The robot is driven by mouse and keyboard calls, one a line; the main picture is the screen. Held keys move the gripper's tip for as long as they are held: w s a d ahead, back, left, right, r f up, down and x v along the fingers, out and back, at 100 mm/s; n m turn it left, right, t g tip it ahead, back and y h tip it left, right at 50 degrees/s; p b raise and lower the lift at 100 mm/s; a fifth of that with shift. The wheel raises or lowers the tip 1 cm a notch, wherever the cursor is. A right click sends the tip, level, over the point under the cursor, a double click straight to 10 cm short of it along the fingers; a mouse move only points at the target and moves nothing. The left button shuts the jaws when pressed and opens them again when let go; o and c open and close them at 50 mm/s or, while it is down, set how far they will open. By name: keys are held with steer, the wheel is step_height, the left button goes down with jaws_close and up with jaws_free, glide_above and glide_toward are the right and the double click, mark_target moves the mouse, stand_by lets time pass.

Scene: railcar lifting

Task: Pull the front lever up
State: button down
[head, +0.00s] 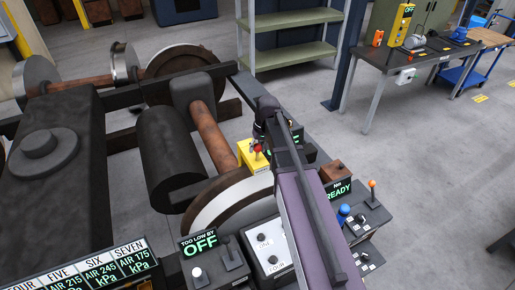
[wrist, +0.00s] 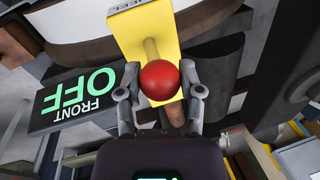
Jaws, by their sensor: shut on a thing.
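The front lever has a red ball knob (wrist: 158,80) on a pale yellow stem that rises from a yellow box (wrist: 143,27). My gripper (wrist: 160,90) is shut on the red knob, with one finger on each side. In the head view the yellow box (head: 255,157) stands behind the wheel, and the red knob (head: 257,148) shows small at my gripper (head: 258,142). My arm hides part of the sign there.
A rusty axle (head: 215,138) and wheel lie to the left of the lever. A "READY" panel (head: 338,188) and an orange-knobbed lever (head: 372,184) are to the right. Open floor lies beyond.

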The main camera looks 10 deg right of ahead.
steer(key=shift+w+r, duration=0.1)
steer(key=shift+r, duration=0.1)
steer(key=shift+c, duration=1.1)
jaws_free()
steer(key=shift+f, duration=0.2)
steer(key=shift+f+b, duration=0.35)
steer(key=shift+b, duration=0.15)
step_height(320, 180, up, 14)
steer(key=d+p, duration=0.3)
steer(key=p, duration=1.1)
steer(key=s+a+f+b, duration=0.1)
steer(key=s+f+b, duration=0.4)
steer(key=f+b, duration=0.5)
steer(key=s+a+f+h+b, duration=0.1)
steer(key=s+f+b, duration=0.4)
steer(key=f+b, duration=0.6)
steer(key=s+a+f+h+b, duration=0.1)
steer(key=s+f+b, duration=0.4)
steer(key=f+b, duration=0.6)
steer(key=shift+s+a+f, duration=0.2)
steer(key=shift+s+f, duration=0.1)
steer(key=shift+f, duration=0.05)
